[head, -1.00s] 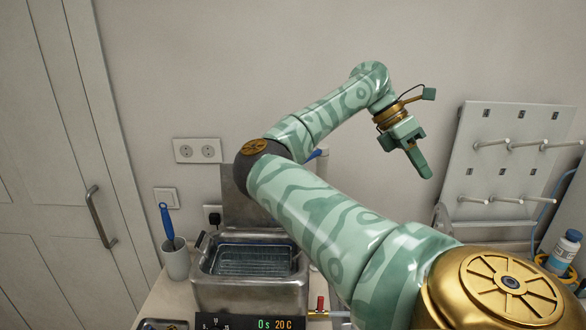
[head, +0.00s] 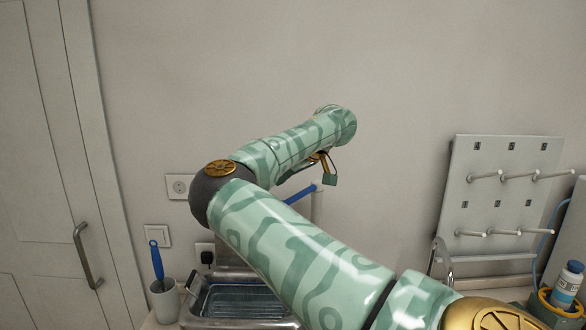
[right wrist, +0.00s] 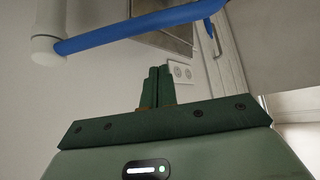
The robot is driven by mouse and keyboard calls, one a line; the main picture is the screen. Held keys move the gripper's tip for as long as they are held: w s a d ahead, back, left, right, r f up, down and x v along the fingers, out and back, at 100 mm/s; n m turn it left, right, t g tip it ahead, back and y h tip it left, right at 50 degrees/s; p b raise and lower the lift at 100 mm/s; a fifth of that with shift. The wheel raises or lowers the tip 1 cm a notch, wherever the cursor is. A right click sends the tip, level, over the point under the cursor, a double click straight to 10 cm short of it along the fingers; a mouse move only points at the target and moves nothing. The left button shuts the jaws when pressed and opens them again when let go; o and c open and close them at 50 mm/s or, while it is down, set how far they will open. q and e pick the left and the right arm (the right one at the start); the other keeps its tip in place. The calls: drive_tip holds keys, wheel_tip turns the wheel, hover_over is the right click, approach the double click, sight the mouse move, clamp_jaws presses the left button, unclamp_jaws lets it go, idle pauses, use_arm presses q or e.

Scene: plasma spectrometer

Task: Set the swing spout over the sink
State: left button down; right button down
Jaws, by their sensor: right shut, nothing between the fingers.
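The swing spout is a blue tube (right wrist: 130,30) on a white post (right wrist: 46,45) in the right wrist view. It runs to the right from the post, and its far end bends down. In the head view a short piece of the blue spout (head: 300,194) shows beside the white post (head: 318,198), behind my right arm. My right gripper (right wrist: 158,72) is shut and empty, its fingertips below the tube in the picture and apart from it. My left gripper is not in view.
A steel bath with a basket (head: 240,302) stands in front of the wall, beside a cup (head: 164,300) holding a blue-handled tool. A peg rack (head: 498,200) and a blue-capped bottle (head: 567,284) are at the right. Wall sockets (head: 180,187) are behind.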

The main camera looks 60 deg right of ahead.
drive_tip(key=f+p, duration=0.1)
drive_tip(key=s+f+p, duration=0.1)
drive_tip(key=f, duration=0.1)
drive_tip(key=shift+s+f, duration=0.2)
drive_tip(key=shift+f, duration=0.05)
drive_tip(key=shift+w+f, duration=0.1)
idle(0.4)
